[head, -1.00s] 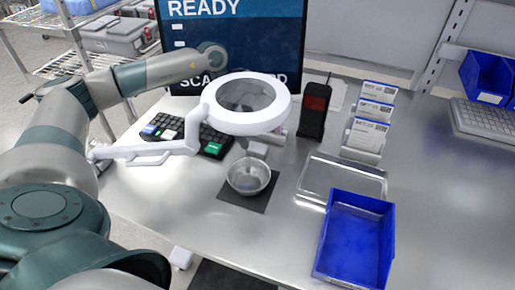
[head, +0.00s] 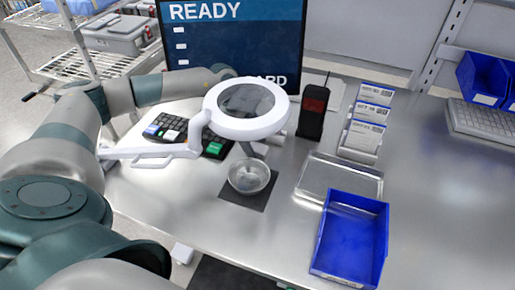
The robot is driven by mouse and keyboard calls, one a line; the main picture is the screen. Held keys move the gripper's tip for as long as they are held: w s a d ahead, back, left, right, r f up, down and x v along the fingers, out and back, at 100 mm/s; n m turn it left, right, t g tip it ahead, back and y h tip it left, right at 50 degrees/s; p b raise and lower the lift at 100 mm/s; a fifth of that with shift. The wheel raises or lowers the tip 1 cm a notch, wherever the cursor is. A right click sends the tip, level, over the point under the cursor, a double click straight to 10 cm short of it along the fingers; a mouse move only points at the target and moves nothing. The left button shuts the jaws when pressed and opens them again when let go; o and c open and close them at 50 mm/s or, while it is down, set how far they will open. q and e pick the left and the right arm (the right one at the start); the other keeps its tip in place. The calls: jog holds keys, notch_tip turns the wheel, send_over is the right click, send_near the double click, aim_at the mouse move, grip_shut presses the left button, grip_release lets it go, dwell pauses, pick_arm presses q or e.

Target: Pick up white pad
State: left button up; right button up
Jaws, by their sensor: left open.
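I cannot make out a white pad for certain. A round metal bowl (head: 249,176) sits on a dark square mat (head: 245,200) near the middle of the bench; small details inside it are too faint to tell. My left arm reaches in from the left and passes behind the white ring magnifier (head: 273,124). My left gripper (head: 252,150) is open, mostly hidden by the magnifier, just above and behind the bowl's far rim. My right gripper is not in view.
The magnifier's arm crosses above a dark keypad (head: 215,143). Behind stand a monitor (head: 235,45) and a black device (head: 312,112). To the right are a shallow metal tray (head: 340,180), a blue bin (head: 350,240) and labelled cards (head: 365,135).

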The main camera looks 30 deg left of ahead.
aim_at(253, 146)
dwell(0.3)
pick_arm(q)
jog(key=c, duration=1.1)
jog(key=shift+r, duration=0.1)
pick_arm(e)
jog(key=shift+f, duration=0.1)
